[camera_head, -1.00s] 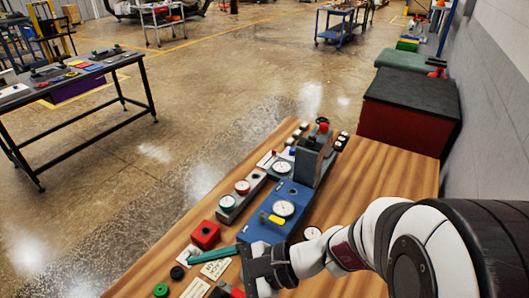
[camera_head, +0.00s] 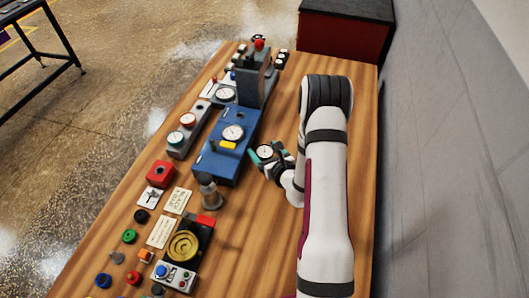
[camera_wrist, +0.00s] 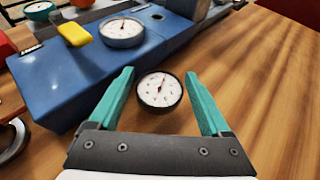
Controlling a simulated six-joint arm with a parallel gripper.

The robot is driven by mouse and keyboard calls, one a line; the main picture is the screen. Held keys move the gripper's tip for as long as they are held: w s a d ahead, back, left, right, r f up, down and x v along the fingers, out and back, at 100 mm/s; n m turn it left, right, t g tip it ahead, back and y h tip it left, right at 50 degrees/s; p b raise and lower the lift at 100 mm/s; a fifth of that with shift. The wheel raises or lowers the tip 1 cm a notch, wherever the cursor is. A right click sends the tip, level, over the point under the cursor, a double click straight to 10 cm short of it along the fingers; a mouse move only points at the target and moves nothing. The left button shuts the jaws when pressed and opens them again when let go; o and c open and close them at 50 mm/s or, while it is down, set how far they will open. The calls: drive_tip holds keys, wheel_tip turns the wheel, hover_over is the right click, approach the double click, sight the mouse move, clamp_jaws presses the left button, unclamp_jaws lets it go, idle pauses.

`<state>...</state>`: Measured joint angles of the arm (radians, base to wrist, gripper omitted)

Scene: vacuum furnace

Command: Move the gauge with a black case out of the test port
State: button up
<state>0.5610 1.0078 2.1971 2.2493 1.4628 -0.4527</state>
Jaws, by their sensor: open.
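A gauge with a black case (camera_wrist: 160,91) and white dial sits on the bare wooden table, right of the blue box (camera_head: 215,165); it also shows in the head view (camera_head: 264,151). My gripper (camera_wrist: 160,74) has its two teal fingers apart, one on each side of this gauge, with visible space between fingers and case. In the head view my gripper (camera_head: 266,153) is beside the blue box's right side. The blue box carries another gauge (camera_wrist: 122,31) with a grey-blue case, next to a yellow tag (camera_wrist: 74,34).
A tall grey block (camera_head: 251,86) stands behind the box. Several small parts and a brass dish (camera_head: 183,246) lie in front. Table right of the gauge is clear.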

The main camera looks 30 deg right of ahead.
drive_tip(key=shift+r, duration=0.15)
clamp_jaws()
